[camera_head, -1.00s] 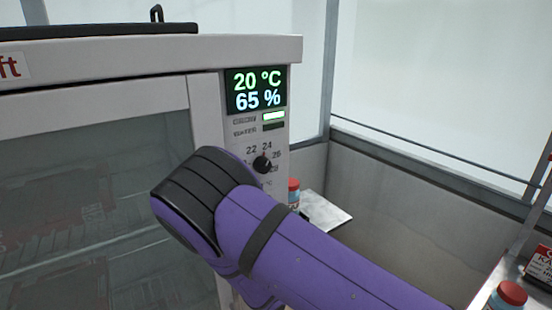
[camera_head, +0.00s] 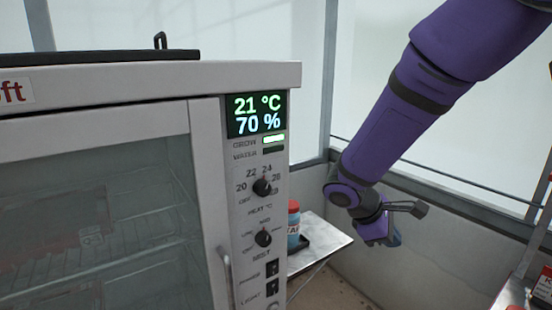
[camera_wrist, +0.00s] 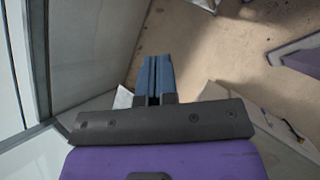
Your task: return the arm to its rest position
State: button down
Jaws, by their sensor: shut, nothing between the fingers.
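My purple arm (camera_head: 400,115) reaches down from the upper right in the head view, clear of the cabinet. My gripper (camera_head: 392,240) hangs at its lower end, in front of the grey wall and to the right of the small side table. In the wrist view my gripper (camera_wrist: 153,62) shows two blue fingers close together, pointing away over the floor. It is shut and holds nothing.
The white cabinet (camera_head: 150,78) fills the left, with a glass door, a lit display (camera_head: 257,114) and two knobs. A metal side table (camera_head: 318,246) carries a red-capped jar (camera_head: 293,222). Another shelf edge (camera_head: 515,293) stands at the lower right. Tan floor (camera_wrist: 205,45) lies below the gripper.

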jog(key=s+d+r+m+t+y, duration=0.2)
jog(key=s+r+m+y, duration=0.2)
jog(key=s+r+m, duration=0.2)
jog(key=s+d+r+m+t+y, duration=0.3)
jog(key=s+r+m, duration=0.3)
jog(key=s+r, duration=0.5)
jog(key=shift+s+d+r+y, duration=0.2)
jog(key=shift+s+y, duration=0.4)
jog(key=shift+s, duration=1)
